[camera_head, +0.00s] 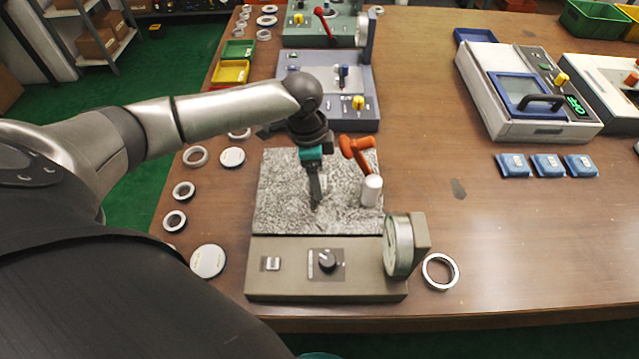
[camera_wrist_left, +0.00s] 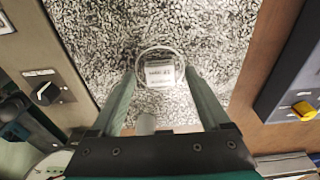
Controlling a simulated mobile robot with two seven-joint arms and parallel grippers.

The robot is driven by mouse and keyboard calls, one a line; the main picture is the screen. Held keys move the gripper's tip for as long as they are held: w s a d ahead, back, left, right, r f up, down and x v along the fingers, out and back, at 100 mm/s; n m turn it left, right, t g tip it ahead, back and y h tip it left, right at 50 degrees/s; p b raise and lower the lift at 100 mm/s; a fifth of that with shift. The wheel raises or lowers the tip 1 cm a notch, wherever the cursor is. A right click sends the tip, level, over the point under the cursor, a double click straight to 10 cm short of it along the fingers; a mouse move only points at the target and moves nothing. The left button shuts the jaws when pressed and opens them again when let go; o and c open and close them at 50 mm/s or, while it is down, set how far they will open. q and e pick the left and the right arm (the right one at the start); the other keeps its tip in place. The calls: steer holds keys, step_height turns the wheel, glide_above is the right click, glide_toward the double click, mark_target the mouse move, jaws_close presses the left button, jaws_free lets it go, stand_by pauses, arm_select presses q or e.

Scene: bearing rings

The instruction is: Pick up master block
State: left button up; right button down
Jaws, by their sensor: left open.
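In the head view my left gripper (camera_head: 316,195) points down over the middle of the granite plate (camera_head: 275,205) and hides the block. The right gripper is not in view.
Just right of the gripper stand a white cylinder (camera_head: 371,190) and an orange-handled lever (camera_head: 357,150). A dial gauge (camera_head: 400,246) is at the plate's front right. Rings (camera_head: 440,271) lie around the stand.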

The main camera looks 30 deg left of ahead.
arm_select(q)
steer(key=shift+f, duration=0.3)
steer(key=shift+r, duration=0.1)
jaws_close()
stand_by(0.4)
